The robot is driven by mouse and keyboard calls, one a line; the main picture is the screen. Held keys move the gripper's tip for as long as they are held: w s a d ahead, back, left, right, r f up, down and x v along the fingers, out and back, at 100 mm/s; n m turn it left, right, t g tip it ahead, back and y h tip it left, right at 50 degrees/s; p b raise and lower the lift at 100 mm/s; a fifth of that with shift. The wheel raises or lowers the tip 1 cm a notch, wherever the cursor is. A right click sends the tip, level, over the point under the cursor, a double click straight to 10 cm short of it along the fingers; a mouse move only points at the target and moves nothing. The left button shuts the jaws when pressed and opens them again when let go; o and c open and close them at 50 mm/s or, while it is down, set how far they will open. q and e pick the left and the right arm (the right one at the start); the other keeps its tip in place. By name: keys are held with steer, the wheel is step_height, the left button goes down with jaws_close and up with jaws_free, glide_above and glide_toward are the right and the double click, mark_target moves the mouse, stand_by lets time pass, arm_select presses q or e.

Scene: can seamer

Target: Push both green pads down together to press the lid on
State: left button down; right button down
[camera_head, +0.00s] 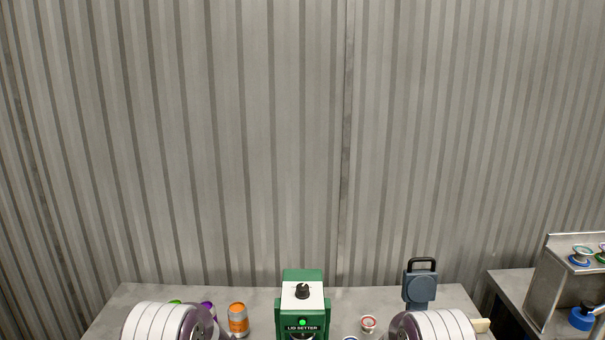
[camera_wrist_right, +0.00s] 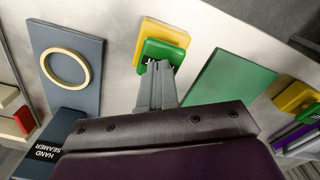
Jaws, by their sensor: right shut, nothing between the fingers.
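The green lid setter (camera_head: 303,300) stands at the bottom middle of the head view, with a black knob and a lit green lamp; its lower part is cut off. In the right wrist view, a green pad (camera_wrist_right: 160,47) sits against a yellow block (camera_wrist_right: 163,33). My right gripper (camera_wrist_right: 157,66) is shut and empty, its fingertips at the near edge of this pad; I cannot tell whether they touch. A second green pad (camera_wrist_right: 317,112) with a yellow block (camera_wrist_right: 295,97) is partly cut off at the right edge. My left gripper is out of view. The lid being pressed is not visible.
An orange can (camera_head: 238,320) stands left of the setter, a small red-and-white lid (camera_head: 368,324) right of it. A blue-grey handled device (camera_head: 420,285) is farther right. A metal rack (camera_head: 548,285) stands at far right. The wrist view shows a panel labelled HAND SEAMER (camera_wrist_right: 62,128).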

stand_by(0.5)
steer(key=shift+r, duration=1.3)
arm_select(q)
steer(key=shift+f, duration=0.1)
arm_select(e)
steer(key=shift+f, duration=0.15)
